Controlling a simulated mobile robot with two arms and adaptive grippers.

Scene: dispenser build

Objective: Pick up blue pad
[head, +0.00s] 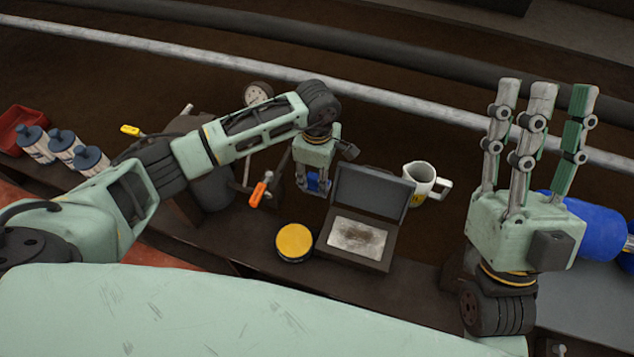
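The open case (372,190) stands right of the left gripper, with a white mug (420,182) beyond it. A yellow-topped round tin (294,242) and an orange-handled tool (259,192) lie nearby. Several bottles (62,142) and a red tray (22,122) are far left. A blue cylinder (597,228) is behind my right gripper.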

